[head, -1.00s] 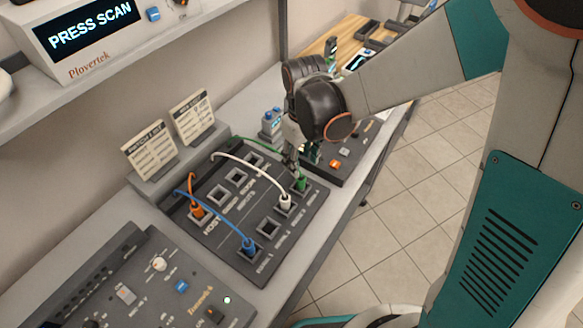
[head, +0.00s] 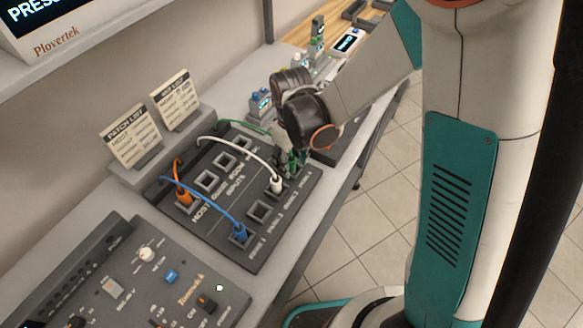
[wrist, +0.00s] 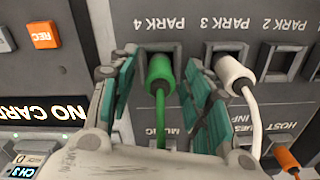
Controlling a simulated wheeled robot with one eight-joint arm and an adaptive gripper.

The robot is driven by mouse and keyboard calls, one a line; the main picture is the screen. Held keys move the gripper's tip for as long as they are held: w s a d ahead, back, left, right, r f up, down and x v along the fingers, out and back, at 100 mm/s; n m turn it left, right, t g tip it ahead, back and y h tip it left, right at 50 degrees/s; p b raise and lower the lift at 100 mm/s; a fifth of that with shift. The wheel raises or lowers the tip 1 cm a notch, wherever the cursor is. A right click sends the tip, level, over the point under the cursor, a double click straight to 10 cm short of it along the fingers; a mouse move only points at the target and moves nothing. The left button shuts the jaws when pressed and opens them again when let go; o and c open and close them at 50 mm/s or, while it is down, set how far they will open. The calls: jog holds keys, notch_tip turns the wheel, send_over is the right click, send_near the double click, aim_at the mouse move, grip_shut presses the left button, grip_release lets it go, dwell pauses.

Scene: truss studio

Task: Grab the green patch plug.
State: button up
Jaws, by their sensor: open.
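The green patch plug (wrist: 160,69) sits in the PARK 4 socket of the dark patch panel (head: 222,226), its green cable running toward my wrist. My gripper (wrist: 159,62) is open, with one teal-padded finger on each side of the plug. Small gaps show between the plug and the fingers. In the head view my gripper (head: 293,162) is down at the panel's right end and largely hides the green plug. The white plug (wrist: 230,72) sits in PARK 3, right beside the right-hand finger; I cannot tell if they touch.
An orange plug (head: 183,195) and a blue plug (head: 239,233) sit in other sockets, with cables arching over the panel. Two list cards (head: 131,137) stand behind it. A control box (head: 130,283) lies at front left. An orange REC button (wrist: 43,35) is on the neighbouring unit.

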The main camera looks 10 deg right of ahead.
grip_shut()
jog(key=shift+r, duration=0.15)
